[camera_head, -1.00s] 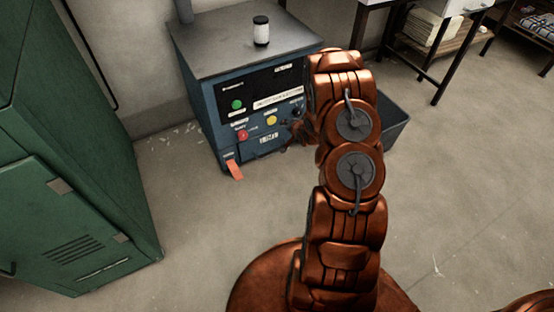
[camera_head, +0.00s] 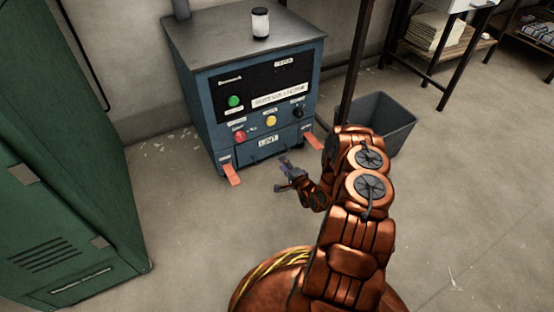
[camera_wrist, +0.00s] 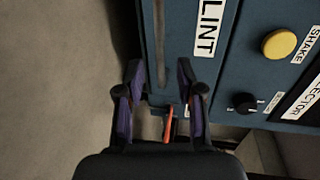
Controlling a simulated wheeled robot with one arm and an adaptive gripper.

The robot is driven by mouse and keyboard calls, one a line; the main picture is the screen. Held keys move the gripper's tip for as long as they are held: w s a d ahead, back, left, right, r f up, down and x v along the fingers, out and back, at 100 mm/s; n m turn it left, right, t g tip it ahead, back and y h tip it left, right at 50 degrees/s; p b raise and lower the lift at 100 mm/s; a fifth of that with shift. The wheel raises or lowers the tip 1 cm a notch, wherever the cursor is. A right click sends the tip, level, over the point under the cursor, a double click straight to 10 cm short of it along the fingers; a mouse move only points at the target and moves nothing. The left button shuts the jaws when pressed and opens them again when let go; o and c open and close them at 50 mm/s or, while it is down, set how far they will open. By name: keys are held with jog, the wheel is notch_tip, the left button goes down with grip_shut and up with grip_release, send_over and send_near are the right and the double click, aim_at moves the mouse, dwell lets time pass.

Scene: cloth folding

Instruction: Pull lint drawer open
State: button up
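The lint drawer (camera_head: 266,153) is a low blue front panel with a white LINT label, at the bottom of the blue dust collector (camera_head: 203,98). It looks shut, flush with the cabinet. In the wrist view its front (camera_wrist: 182,60) fills the upper middle, turned sideways, with a long bar or edge along it. Orange tabs stick out at its left (camera_head: 232,174) and right (camera_head: 313,143). My gripper (camera_head: 283,167) is in front of the drawer and low, apart from it. In the wrist view my gripper (camera_wrist: 160,75) has its two fingers spread with nothing between them.
A green cabinet (camera_head: 60,180) stands at the left. A grey bin (camera_head: 385,122) is right of the collector, behind my arm. A white jar with a dark lid (camera_head: 260,24) stands on the collector. The floor (camera_head: 185,220) in front is clear.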

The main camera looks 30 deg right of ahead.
aim_at(277, 156)
jog(key=b+x, duration=0.2)
jog(key=x, duration=0.4)
jog(key=shift+w, duration=0.3)
grip_shut()
dwell(0.4)
